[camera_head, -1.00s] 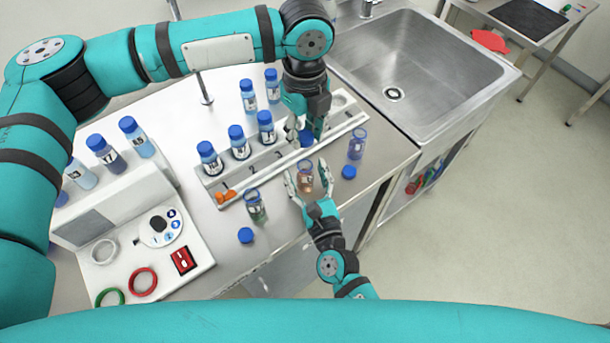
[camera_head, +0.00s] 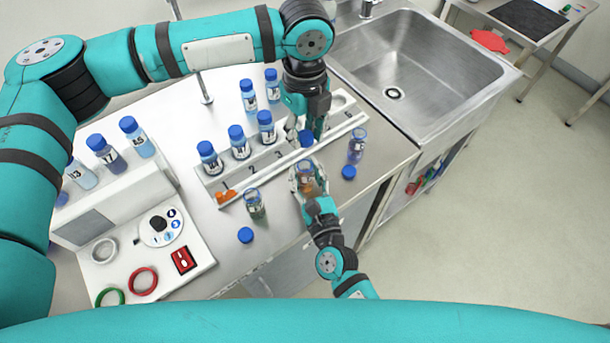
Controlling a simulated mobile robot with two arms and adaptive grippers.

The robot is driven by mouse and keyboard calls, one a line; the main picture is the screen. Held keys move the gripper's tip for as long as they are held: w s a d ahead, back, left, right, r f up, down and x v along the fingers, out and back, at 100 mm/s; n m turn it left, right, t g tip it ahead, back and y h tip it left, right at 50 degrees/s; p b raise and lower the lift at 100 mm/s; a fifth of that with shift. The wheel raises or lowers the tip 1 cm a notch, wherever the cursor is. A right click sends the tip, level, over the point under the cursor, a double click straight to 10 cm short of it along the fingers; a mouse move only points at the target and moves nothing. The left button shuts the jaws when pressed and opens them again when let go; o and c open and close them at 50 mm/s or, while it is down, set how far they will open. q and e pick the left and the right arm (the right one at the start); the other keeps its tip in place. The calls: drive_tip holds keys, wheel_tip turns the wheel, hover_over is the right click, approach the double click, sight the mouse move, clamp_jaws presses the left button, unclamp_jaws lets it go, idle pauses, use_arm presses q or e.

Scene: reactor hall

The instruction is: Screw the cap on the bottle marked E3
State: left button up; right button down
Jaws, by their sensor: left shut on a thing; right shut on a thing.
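An open clear bottle with orange-brown contents (camera_head: 305,175) stands at the front of the bench. My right gripper (camera_head: 309,180) is shut on it, with a finger on each side. Its label is too small to read and partly hidden, so I cannot confirm E3. My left gripper (camera_head: 305,128) is above and just behind this bottle, shut on a blue cap (camera_head: 306,139). The cap is apart from the bottle's mouth. Two other uncapped bottles stand nearby: a greenish one (camera_head: 256,206) to the left and a purple one (camera_head: 356,147) to the right.
Loose blue caps lie at the front left (camera_head: 246,235) and at the right (camera_head: 348,173). A white device panel (camera_head: 135,255) is at left, a steel sink (camera_head: 425,75) at right.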

use_arm(q)
drive_tip(key=shift+f, duration=0.1)
hover_over(305, 174)
drive_tip(key=w, duration=0.2)
drive_tip(key=shift+s+f, duration=0.1)
drive_tip(key=shift+f, duration=2.3)
drive_tip(key=shift+f, duration=0.15)
drive_tip(key=shift+f, duration=0.75)
drive_tip(key=shift+f, duration=0.55)
drive_tip(key=m, duration=1.9)
